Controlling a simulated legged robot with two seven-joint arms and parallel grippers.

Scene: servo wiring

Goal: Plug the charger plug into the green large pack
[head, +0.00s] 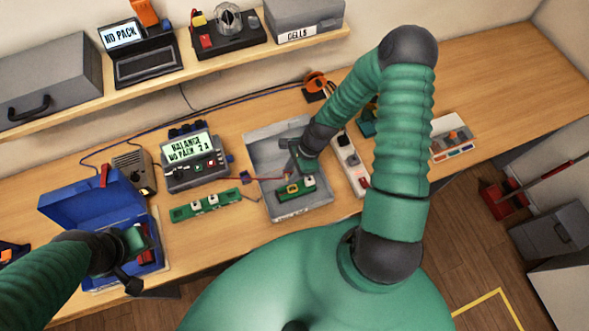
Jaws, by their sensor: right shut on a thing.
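A green pack (311,184) with a yellow part on its top lies in the grey tray (262,206). I take it for the green large pack. My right gripper (291,168) is in the tray, just above the pack's left part. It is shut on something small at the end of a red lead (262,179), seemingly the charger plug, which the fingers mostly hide. I cannot tell if the plug touches the pack. My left gripper (138,262) is over the blue box at the left; its fingers are unclear.
A charger (190,162) reads "BALANCE NO PACK 2 A". A green strip with white blocks (206,205) lies before it. The open blue box (90,205) stands left. A white power strip (350,165) is right of the tray. A laptop (145,62) on the shelf reads "NO PACK".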

